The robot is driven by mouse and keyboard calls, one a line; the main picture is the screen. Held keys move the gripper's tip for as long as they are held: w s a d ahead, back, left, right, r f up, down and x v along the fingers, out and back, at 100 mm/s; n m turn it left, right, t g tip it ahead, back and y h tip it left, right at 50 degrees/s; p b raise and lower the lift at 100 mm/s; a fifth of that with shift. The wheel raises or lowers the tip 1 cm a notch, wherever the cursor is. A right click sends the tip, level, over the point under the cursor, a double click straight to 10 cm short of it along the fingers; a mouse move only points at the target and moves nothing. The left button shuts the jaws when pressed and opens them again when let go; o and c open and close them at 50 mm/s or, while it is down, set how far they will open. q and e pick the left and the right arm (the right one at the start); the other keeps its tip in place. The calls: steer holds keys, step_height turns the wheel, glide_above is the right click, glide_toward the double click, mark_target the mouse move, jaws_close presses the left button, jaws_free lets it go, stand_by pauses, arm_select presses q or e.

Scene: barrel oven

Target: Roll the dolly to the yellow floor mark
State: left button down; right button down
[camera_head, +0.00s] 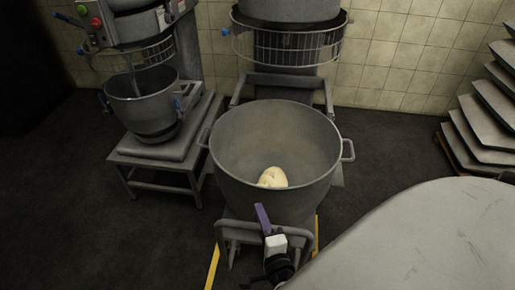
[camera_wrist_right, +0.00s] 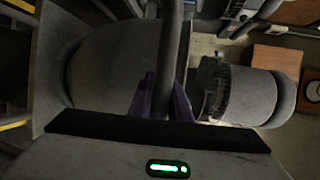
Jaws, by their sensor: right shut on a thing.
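The dolly is a grey tubular frame (camera_head: 236,229) under a large grey bowl (camera_head: 232,182), with a pale lump of dough (camera_head: 272,177) in the bowl. My right gripper (camera_head: 264,219), with purple fingers, is at the bar on the dolly's near side. In the right wrist view, my right gripper (camera_wrist_right: 163,98) is shut on a dark bar (camera_wrist_right: 171,45) between its fingers. Yellow strips of the floor mark (camera_head: 212,268) show on the floor at the dolly's near left and near right. The dolly hides the floor between them. My left gripper is not in view.
A large mixer with a wire guard (camera_head: 288,47) stands behind the bowl. A smaller mixer with its own bowl (camera_head: 142,104) stands on a low stand (camera_head: 160,185) at left. Stacked grey trays (camera_head: 482,122) stand at the right wall. Dark floor is clear at front left.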

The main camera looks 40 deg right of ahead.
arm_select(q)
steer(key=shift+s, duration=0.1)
arm_select(e)
steer(key=c, duration=1.8)
jaws_free()
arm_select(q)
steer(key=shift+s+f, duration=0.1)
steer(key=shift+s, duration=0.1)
arm_select(e)
steer(key=shift+o, duration=0.8)
steer(key=shift+r, duration=0.15)
